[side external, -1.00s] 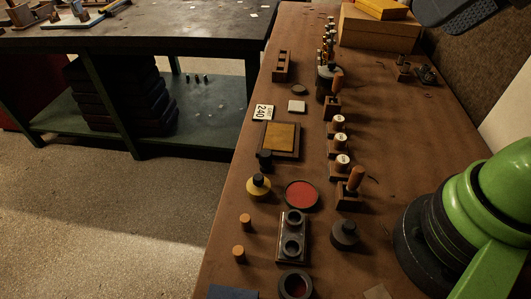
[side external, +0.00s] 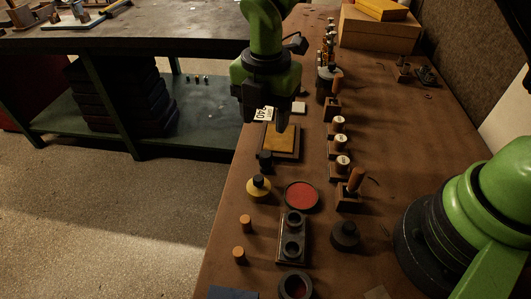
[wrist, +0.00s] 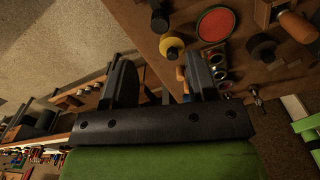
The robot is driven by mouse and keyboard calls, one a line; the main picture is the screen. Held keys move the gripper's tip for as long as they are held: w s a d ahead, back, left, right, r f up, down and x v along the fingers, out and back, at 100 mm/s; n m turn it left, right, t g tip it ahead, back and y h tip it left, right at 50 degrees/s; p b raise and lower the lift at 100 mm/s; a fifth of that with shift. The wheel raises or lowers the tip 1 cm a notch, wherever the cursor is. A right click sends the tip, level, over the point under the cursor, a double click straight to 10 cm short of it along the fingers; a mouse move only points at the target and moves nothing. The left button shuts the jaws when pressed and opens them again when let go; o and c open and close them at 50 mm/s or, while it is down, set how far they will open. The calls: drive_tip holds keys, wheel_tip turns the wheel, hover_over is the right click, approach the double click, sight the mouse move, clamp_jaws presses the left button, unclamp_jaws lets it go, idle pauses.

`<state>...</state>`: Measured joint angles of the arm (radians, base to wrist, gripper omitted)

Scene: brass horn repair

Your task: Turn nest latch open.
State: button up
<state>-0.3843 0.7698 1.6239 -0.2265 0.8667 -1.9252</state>
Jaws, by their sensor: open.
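My gripper (side external: 266,122) is open and empty above the workbench, over the far edge of a wooden tray with a yellow pad (side external: 283,143). Its two dark fingers show apart in the wrist view (wrist: 160,60). A small black knob (side external: 264,160) stands at the tray's near left corner; it also shows in the wrist view (wrist: 159,20). A dark block with two round rings (side external: 293,236) lies nearer the camera, and in the wrist view it is partly hidden by a finger (wrist: 216,62). I cannot tell which part is the nest latch.
A red round dish (side external: 301,195) and a yellow disc with a black knob (side external: 258,186) lie between tray and block. A row of small wooden stands with white-topped spools (side external: 340,124) runs along the right. A black weight (side external: 345,234) stands right of the block.

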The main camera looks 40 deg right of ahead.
sight(265, 154)
wheel_tip(265, 154, down, 10)
drive_tip(key=shift+f, duration=0.1)
idle(0.4)
drive_tip(key=c, duration=0.9)
